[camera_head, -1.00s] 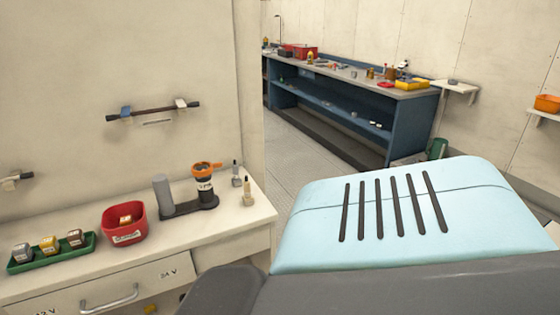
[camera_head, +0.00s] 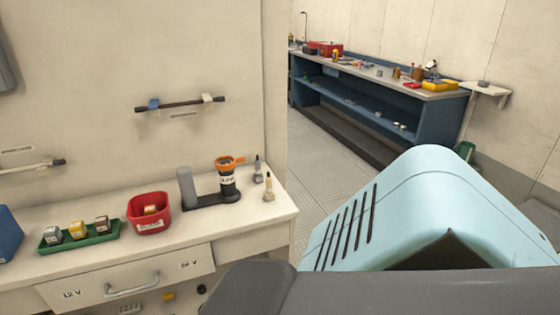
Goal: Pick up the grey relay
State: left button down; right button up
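A small grey relay (camera_head: 53,235) stands at the left end of a green tray (camera_head: 104,237) on the white counter at the left. A yellow relay (camera_head: 77,230) and a brown relay (camera_head: 101,224) stand beside it in the same tray. Neither of my grippers is in view, and nothing in view touches the grey relay.
A red bin (camera_head: 149,225) with a brownish item inside stands right of the tray. A grey cylinder (camera_head: 187,188) and an orange-topped dark cup stand on a dark base. A blue box (camera_head: 8,234) is at the left edge. Drawers with a handle (camera_head: 132,286) are below.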

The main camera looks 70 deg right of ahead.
aim_at(54, 236)
jog(key=z, duration=1.25)
jog(key=j+z, duration=0.45)
jog(key=z, duration=0.3)
jog(key=j+z, duration=0.35)
jog(key=k+j+z, duration=0.1)
jog(key=j+z, duration=0.25)
jog(key=k+j+z, duration=0.1)
jog(key=j+z, duration=0.2)
jog(key=k+j, duration=0.2)
jog(key=j, duration=0.2)
jog(key=k+j+z, duration=0.1)
jog(key=j, duration=0.3)
jog(key=k+j+z, duration=0.1)
jog(key=k+j, duration=0.15)
jog(key=j, duration=0.15)
jog(key=k+j, duration=0.25)
jog(key=j+z, duration=0.05)
jog(key=j, duration=0.05)
